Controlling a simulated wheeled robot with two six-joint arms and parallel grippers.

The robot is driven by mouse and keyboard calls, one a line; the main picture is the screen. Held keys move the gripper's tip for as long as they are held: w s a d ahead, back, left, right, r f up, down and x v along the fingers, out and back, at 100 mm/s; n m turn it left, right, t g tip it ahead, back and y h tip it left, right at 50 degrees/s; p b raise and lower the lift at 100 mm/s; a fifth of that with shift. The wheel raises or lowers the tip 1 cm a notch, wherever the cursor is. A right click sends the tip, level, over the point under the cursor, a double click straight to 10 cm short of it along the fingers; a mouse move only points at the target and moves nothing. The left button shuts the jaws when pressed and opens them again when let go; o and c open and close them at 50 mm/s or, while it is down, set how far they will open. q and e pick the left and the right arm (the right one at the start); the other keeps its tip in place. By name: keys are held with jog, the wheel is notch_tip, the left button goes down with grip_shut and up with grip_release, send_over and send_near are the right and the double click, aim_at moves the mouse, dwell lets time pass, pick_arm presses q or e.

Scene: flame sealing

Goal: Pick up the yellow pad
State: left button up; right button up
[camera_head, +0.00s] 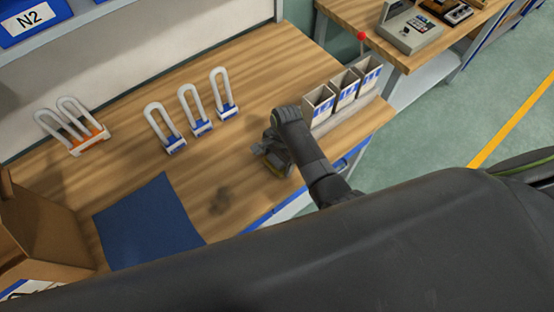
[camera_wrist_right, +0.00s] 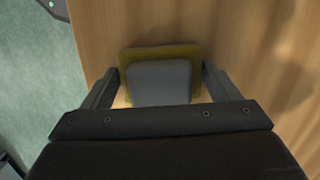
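The yellow pad (camera_wrist_right: 185,52) shows in the right wrist view as an olive-yellow slab with a grey block on top, lying on the wooden table. In the wrist view my right gripper (camera_wrist_right: 158,88) is open, with one finger on each side of the grey block. Small gaps show between the fingers and the block. The pad's near part is hidden by the gripper body. My left gripper is not in view.
A blue mat (camera_head: 150,222) lies on the wooden table (camera_head: 258,72). White U-shaped loops stand in blue holders (camera_head: 202,127) and an orange holder (camera_head: 90,140) behind. A brown box (camera_head: 40,235) is at left.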

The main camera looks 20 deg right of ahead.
jog(key=shift+c, duration=1.1)
jog(key=shift+w, duration=0.1)
jog(key=shift+c, duration=1.2)
jog(key=shift+w+r, duration=0.15)
jog(key=shift+r, duration=0.3)
notch_tip(320, 180, up, 8)
jog(key=shift+r+b, duration=0.15)
jog(key=shift+b, duration=0.7)
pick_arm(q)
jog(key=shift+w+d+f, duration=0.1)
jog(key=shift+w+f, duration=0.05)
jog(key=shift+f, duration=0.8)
pick_arm(e)
jog(key=shift+r, duration=0.35)
